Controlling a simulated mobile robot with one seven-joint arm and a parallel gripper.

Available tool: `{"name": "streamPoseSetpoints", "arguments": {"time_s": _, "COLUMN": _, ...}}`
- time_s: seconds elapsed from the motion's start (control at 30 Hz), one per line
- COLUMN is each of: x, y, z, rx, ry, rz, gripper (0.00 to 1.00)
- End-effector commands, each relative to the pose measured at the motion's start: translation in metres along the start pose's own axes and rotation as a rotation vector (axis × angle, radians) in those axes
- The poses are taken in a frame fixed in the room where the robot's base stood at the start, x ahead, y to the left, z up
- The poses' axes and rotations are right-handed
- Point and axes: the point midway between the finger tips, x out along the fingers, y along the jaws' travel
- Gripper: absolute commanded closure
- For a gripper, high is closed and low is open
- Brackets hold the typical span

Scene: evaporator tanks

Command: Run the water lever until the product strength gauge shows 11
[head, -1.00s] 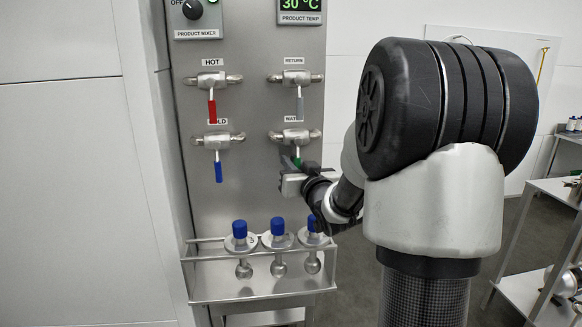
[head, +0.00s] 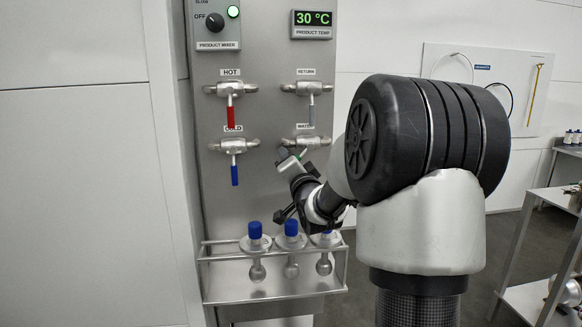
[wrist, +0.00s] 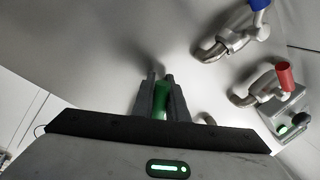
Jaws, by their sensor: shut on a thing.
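The water valve (head: 322,141) is on the steel panel, under a partly hidden WATER label (head: 306,127). Its green lever (head: 302,155) is mostly hidden behind my gripper (head: 284,157) in the head view. My gripper is shut on this lever; in the wrist view the green handle (wrist: 161,92) sits between the two dark fingers. The gripper is tilted, just below and left of the valve body, so the lever appears swung to the left from straight down. The product strength gauge is not in view.
The red hot lever (head: 231,117), the blue cold lever (head: 235,175) and the grey return lever (head: 311,115) hang down. The product temp display (head: 312,19) reads 30 °C. A rack (head: 275,285) with blue-capped flasks stands below my gripper.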

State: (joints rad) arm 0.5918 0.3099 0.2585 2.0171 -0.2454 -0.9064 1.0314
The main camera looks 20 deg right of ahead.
Motion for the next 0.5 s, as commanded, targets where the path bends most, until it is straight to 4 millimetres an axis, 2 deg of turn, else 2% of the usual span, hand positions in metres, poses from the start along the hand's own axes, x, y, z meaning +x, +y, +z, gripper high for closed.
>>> {"name": "streamPoseSetpoints", "arguments": {"time_s": 0.5, "x": 0.005, "y": -0.027, "z": -0.009, "rx": 0.397, "ry": 0.082, "rz": -0.007, "gripper": 1.00}}
